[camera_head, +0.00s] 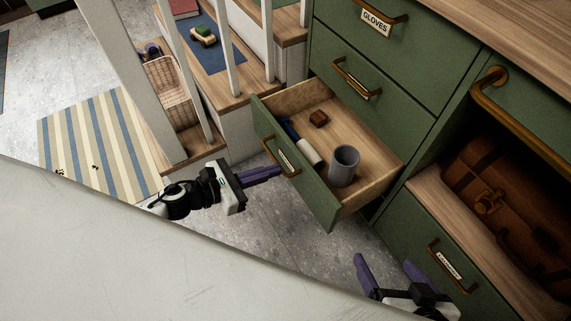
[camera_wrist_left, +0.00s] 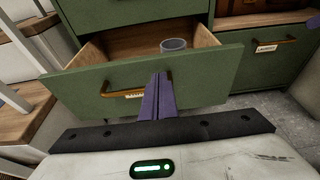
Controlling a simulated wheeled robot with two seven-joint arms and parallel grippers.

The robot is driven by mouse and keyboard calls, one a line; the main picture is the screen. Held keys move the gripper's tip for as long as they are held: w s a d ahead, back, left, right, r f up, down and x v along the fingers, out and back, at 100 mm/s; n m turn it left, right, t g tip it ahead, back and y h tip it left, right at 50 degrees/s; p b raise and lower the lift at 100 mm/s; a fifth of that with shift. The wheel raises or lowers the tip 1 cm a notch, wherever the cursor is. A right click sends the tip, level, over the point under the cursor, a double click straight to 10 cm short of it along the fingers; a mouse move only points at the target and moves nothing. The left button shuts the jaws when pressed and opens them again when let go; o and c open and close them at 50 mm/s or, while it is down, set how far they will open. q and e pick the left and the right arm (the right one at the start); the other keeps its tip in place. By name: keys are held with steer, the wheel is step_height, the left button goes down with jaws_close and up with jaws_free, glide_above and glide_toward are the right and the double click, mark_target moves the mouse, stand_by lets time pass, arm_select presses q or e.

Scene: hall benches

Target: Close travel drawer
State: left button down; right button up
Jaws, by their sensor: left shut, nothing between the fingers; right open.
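A green drawer (camera_head: 318,196) stands pulled out of the green cabinet, with a brass handle (camera_head: 282,157) and a small label on its front. Inside it are a grey cup (camera_head: 343,166), a small brown block (camera_head: 319,118) and a blue and white cylindrical item (camera_head: 302,143). My left gripper (camera_head: 279,172) is shut and empty, its purple fingers pointing at the drawer front close to the handle. In the left wrist view the fingers (camera_wrist_left: 158,86) overlap the front beside the handle (camera_wrist_left: 128,89); contact is unclear. My right gripper (camera_head: 388,262) is open and empty, low in front of the cabinet.
Above is a closed drawer labelled GLOVES (camera_head: 376,23). At right a brown suitcase (camera_head: 520,185) sits in an open compartment above another closed drawer (camera_head: 445,262). White rails, a wicker basket (camera_head: 172,88) and a striped rug (camera_head: 98,142) are at left. Grey floor lies below the drawer.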

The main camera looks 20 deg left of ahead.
mark_target(298, 160)
arm_select(q)
steer(key=shift+w+d+f, duration=0.1)
steer(key=shift+w+d, duration=0.65)
steer(key=shift+w, duration=0.2)
steer(key=shift+w+d, duration=0.75)
steer(key=shift+w, duration=0.2)
